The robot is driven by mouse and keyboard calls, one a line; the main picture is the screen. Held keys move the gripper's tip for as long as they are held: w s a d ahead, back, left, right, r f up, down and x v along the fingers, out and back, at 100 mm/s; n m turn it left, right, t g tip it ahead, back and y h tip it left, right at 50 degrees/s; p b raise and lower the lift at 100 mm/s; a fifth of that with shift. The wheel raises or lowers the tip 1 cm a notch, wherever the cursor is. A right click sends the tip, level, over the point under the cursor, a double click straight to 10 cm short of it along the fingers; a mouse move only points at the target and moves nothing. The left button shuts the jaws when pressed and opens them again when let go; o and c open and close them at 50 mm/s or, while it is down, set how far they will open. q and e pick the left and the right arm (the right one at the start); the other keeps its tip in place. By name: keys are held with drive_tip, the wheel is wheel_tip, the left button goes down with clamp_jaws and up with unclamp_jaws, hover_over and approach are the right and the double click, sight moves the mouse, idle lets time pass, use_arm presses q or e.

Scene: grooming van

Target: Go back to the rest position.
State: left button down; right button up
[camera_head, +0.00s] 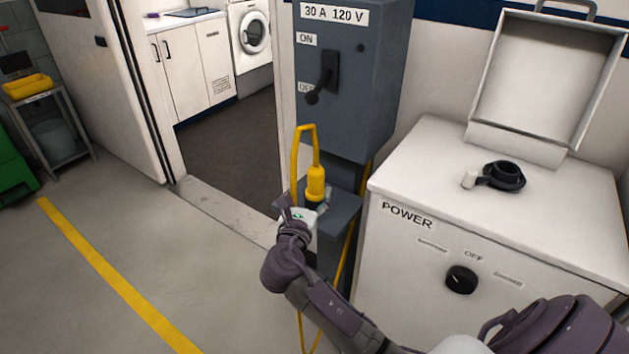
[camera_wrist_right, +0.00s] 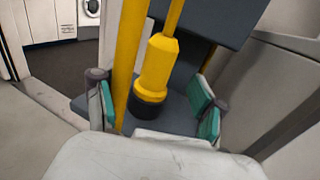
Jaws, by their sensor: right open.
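My right gripper (camera_head: 310,205) is in front of the grey power pedestal (camera_head: 350,70). In the right wrist view my right gripper (camera_wrist_right: 155,105) is open, with its green-padded fingers apart on either side of a yellow plug (camera_wrist_right: 157,72). The plug (camera_head: 316,184) stands upright at the pedestal's lower ledge (camera_head: 345,215), and a yellow cable loops up from it. The plug's black base meets the ledge; how far it is seated is hidden. The breaker lever (camera_head: 320,85) points down toward the OFF label. My left gripper is not in view.
A white POWER cabinet (camera_head: 410,270) with a knob (camera_head: 461,279) and an open lid (camera_head: 550,85) stands close at the right. The yellow cable (camera_head: 345,255) hangs below the ledge. A doorway opens behind at left. The floor (camera_head: 130,240) at left is clear.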

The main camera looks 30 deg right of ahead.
drive_tip(key=v, duration=0.6)
wheel_tip(320, 180, down, 23)
drive_tip(key=a+m+g+y, duration=0.2)
drive_tip(key=y, duration=0.4)
drive_tip(key=s+a+f+m+g+y+p, duration=0.1)
drive_tip(key=s+f+m+g+y, duration=0.15)
drive_tip(key=s+f, duration=0.4)
drive_tip(key=s+a+f+m+g+y, duration=0.1)
drive_tip(key=s+f+m, duration=0.25)
drive_tip(key=f, duration=0.55)
drive_tip(key=s+f+m+g+y, duration=0.1)
drive_tip(key=s+f+m, duration=0.4)
drive_tip(key=s, duration=0.6)
drive_tip(key=s+f+m+g+y+p, duration=0.1)
drive_tip(key=s+f+m, duration=0.4)
drive_tip(key=s, duration=0.7)
drive_tip(key=s+a+f+m+g+y, duration=0.1)
drive_tip(key=s+f+m+g, duration=0.2)
drive_tip(key=s+f+m, duration=0.3)
drive_tip(key=s+f, duration=0.1)
drive_tip(key=s, duration=0.4)
drive_tip(key=shift+s+f+g+y+p, duration=0.2)
drive_tip(key=shift+f+g+y+p, duration=0.1)
drive_tip(key=shift+g+y, duration=0.05)
